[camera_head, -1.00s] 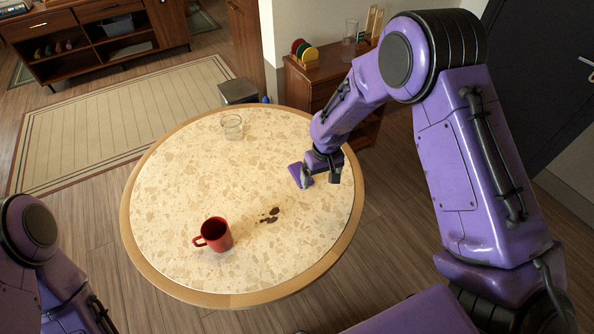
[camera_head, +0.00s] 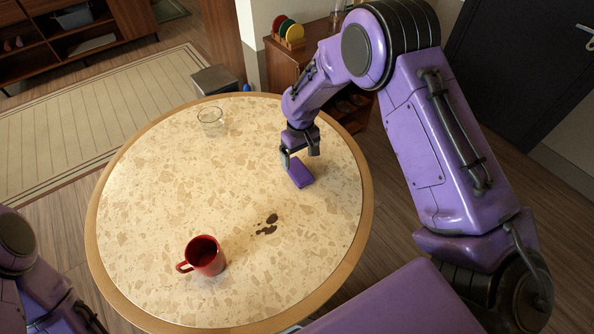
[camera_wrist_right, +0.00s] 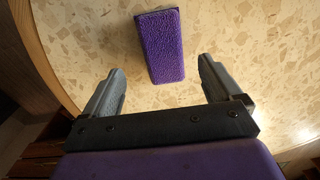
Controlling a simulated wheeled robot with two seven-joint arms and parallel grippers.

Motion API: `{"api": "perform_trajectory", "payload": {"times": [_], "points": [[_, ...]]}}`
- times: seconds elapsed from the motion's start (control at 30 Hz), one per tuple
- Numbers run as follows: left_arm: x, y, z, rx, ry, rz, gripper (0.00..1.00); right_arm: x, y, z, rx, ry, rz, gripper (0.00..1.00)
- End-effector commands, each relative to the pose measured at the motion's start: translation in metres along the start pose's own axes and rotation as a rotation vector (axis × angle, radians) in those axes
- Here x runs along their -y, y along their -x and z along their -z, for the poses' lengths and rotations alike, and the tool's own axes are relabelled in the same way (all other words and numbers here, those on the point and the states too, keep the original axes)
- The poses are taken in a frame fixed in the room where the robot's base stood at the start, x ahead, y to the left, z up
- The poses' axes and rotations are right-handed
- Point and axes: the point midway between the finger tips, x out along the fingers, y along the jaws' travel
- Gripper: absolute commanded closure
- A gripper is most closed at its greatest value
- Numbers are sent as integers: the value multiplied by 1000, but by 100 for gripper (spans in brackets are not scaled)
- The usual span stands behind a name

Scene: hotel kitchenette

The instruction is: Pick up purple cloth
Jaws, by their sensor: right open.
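The purple cloth (camera_head: 300,174) is a small folded rectangular block lying on the round table, right of its middle. My right gripper (camera_head: 299,157) is open and empty, just behind the cloth in the head view. In the right wrist view the cloth (camera_wrist_right: 160,46) lies ahead of and between the two spread fingers of my right gripper (camera_wrist_right: 160,80), apart from both. My left arm shows at the lower left of the head view, but its gripper is out of frame.
A red mug (camera_head: 206,256) stands at the table's front left. A clear glass (camera_head: 210,121) stands at the back. A wooden cabinet with coloured discs (camera_head: 289,33) is behind.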

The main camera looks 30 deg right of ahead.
Motion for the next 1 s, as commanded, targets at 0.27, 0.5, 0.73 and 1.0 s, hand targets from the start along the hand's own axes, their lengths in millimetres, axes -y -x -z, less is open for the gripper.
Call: {"api": "perform_trajectory", "payload": {"times": [0.27,0.5,0.73,1.0], "points": [[2,18,7,0,0,0,62,4,-39,0,2,-1,0,8],[2,18,8,0,0,0,62,3,-60,1,-1,-3,0,8],[2,18,7,0,0,0,62,3,-60,1,-1,-3,0,44],[2,18,7,0,0,0,62,3,-60,1,-1,-3,0,69]]}}
